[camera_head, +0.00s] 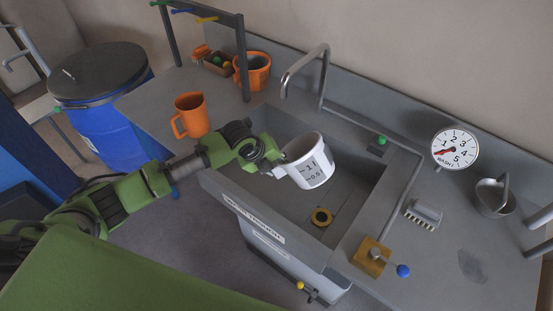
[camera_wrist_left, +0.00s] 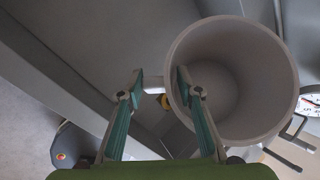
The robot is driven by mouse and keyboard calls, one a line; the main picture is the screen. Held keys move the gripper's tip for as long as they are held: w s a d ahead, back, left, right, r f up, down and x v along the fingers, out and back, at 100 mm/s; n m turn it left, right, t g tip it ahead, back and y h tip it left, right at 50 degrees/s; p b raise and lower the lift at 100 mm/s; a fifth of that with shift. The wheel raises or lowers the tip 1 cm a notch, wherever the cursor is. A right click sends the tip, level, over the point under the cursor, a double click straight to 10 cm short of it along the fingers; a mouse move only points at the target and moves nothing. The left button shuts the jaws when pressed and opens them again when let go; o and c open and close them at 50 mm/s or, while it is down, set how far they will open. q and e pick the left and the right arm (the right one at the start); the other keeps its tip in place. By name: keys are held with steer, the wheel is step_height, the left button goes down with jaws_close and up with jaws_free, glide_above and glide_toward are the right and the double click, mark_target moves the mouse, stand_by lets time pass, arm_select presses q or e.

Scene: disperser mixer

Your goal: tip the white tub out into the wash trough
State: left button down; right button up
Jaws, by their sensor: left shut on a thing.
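The white tub (camera_head: 309,161) with black level markings is held above the wash trough (camera_head: 352,196), tilted slightly in the head view. My left gripper (camera_head: 275,162) is at the tub's left side. In the left wrist view, my left gripper (camera_wrist_left: 158,92) has its fingers either side of a small white handle on the tub (camera_wrist_left: 270,60), shut on it. One finger overlaps the tub's opening in that view. The visible inside of the tub looks plain grey, with no contents that I can make out. My right gripper is not in view.
A bent tap (camera_head: 305,68) rises behind the trough. An orange jug (camera_head: 191,115) stands on the counter at left. A lever with a blue knob (camera_head: 390,263) and a dial (camera_head: 455,148) are at right.

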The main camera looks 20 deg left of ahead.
arm_select(q)
steer(key=shift+d+r+y, duration=0.15)
steer(key=shift+r+y, duration=0.1)
steer(key=shift+y, duration=0.15)
steer(key=r+y+p, duration=0.1)
steer(key=y+p, duration=0.1)
steer(key=p, duration=0.1)
steer(key=shift+m+t, duration=0.4)
steer(key=shift+y+p, duration=0.35)
steer(key=shift+y, duration=0.05)
steer(key=y, duration=0.1)
steer(key=m+t+y+p, duration=0.1)
steer(key=shift+r+y, duration=0.25)
steer(key=shift+y, duration=0.05)
steer(key=shift+w+t+y, duration=0.1)
steer(key=shift+t+y, duration=0.2)
steer(key=shift+y, duration=0.2)
